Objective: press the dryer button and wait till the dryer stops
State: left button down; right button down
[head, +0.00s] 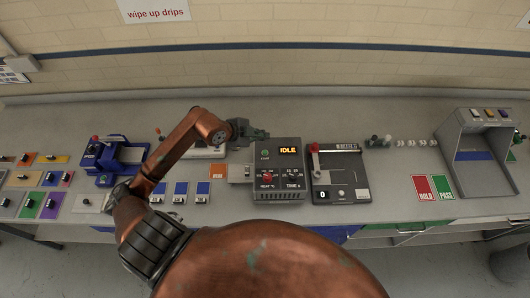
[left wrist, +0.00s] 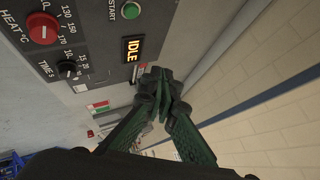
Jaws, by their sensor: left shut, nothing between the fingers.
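The grey dryer control box (head: 278,193) stands on the bench at the middle of the head view. Its lit display (head: 288,151) reads IDLE, also in the left wrist view (left wrist: 134,49). The green START button (head: 265,152) is left of the display; it shows at the top of the left wrist view (left wrist: 131,10). A red heat knob (left wrist: 42,27) and a black time knob (left wrist: 67,69) sit on the same panel. My left gripper (head: 264,133) is shut and empty, near the box's back edge, seemingly apart from the button. My right gripper is not in view.
A dark device with a red-knobbed lever (head: 314,146) stands just right of the box. A blue machine (head: 105,158) and coloured swatches are to the left. Red HOLD (head: 426,188) and green PASS (head: 442,187) mats lie right. The tiled wall rises behind the bench.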

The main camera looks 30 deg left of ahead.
pick_arm(q)
jog(key=b, duration=0.6)
send_over(264, 153)
notch_tip(264, 153, down, 7)
jog(key=shift+r, duration=0.1)
jog(key=shift+f, duration=0.55)
dwell(0.4)
jog(key=shift+f, duration=0.15)
jog(key=shift+f, duration=0.3)
